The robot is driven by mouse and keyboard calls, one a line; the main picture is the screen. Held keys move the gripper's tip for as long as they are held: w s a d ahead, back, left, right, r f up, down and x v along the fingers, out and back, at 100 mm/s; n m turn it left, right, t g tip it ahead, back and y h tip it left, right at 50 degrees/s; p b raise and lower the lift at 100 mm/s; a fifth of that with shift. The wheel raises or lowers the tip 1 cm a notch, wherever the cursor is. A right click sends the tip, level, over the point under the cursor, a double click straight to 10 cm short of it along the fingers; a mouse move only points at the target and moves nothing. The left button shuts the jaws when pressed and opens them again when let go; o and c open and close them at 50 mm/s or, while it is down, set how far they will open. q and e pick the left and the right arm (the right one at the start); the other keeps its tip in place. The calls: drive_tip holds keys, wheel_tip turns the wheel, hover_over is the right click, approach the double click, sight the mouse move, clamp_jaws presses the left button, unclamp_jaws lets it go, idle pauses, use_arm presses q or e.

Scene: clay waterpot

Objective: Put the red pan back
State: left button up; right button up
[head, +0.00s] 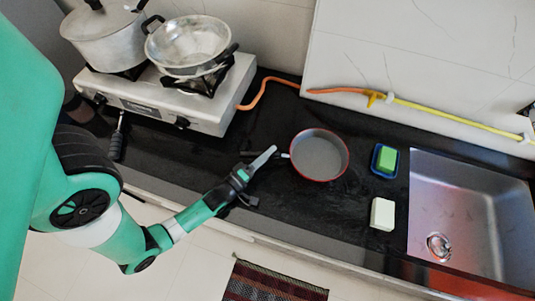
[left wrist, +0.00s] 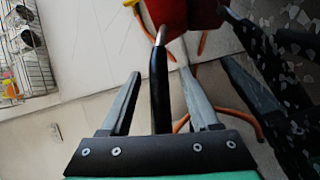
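The red pan (head: 319,155) sits on the dark counter, with a red rim and a grey inside. Its handle points left towards my left gripper (head: 262,157). In the left wrist view the red pan (left wrist: 180,14) shows at the top, and its black handle (left wrist: 160,85) runs down between the two fingers of my left gripper (left wrist: 160,73). The fingers stand apart, with a visible gap on each side of the handle. Part of the handle is hidden behind the gripper in the head view. My right gripper is not in view.
A stove (head: 165,95) at the back left holds a lidded pot (head: 100,40) and a metal pan (head: 187,42). A green sponge in a blue dish (head: 384,160), a white block (head: 382,214) and a sink (head: 465,210) are to the right. An orange hose (head: 270,84) runs behind.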

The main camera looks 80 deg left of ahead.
use_arm(q)
drive_tip(key=shift+r, duration=0.25)
drive_tip(key=p+v, duration=0.1)
drive_tip(key=v, duration=0.6)
drive_tip(key=shift+s+d+f, duration=0.1)
drive_tip(key=shift+s+d, duration=0.05)
drive_tip(key=shift+s, duration=0.05)
